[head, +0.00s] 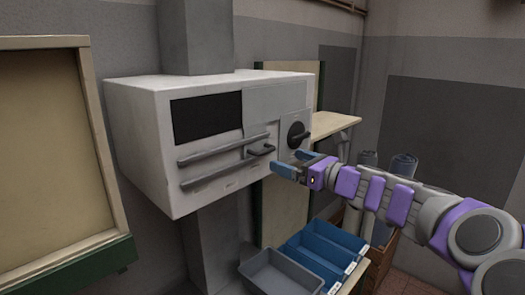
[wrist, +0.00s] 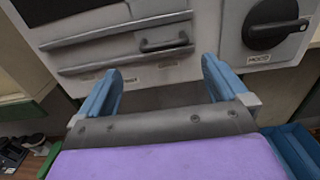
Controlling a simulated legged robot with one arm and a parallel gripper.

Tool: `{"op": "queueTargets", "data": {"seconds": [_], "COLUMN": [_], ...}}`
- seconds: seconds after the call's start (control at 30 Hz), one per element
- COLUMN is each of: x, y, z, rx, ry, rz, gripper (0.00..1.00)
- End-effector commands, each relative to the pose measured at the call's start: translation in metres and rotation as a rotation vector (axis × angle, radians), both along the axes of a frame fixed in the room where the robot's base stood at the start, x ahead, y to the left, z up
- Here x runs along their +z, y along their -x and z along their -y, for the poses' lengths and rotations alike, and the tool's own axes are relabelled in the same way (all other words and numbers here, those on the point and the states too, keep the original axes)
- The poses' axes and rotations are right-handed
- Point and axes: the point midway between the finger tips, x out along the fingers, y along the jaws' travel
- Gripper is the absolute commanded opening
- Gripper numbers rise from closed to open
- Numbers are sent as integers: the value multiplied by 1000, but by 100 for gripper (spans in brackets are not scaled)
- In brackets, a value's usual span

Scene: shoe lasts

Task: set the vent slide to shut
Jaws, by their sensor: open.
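The vent slide's dark handle (head: 262,150) sits near the right end of two parallel grey rails on the front of a white box. The handle also shows in the wrist view (wrist: 165,45), between the rails. A grey plate (head: 275,101) lies above it, right of a dark rectangle (head: 205,117); whether the plate is joined to the handle I cannot tell. My gripper (head: 292,163) is open and empty, in front of the box, below and right of the handle. In the wrist view the blue fingers (wrist: 161,68) stand either side of the handle's lower area, apart from it.
A round black knob (head: 297,135) with a lever is right of the rails, close to my gripper; it also shows in the wrist view (wrist: 268,28). Small labels (head: 231,185) lie under the lower rail. Blue bins (head: 325,244) and a grey bin (head: 278,273) stand below.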

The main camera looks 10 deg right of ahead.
Motion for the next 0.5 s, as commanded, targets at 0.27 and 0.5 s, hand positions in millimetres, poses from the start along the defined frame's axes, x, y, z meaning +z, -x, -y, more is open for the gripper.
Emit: {"op": "queueTargets", "data": {"seconds": [0.27,0.5], "x": [0,0], "y": [-44,-74], "z": [-32,-58], "rx": [4,2], "ry": [1,3], "rz": [0,-1], "gripper": [100,100]}}
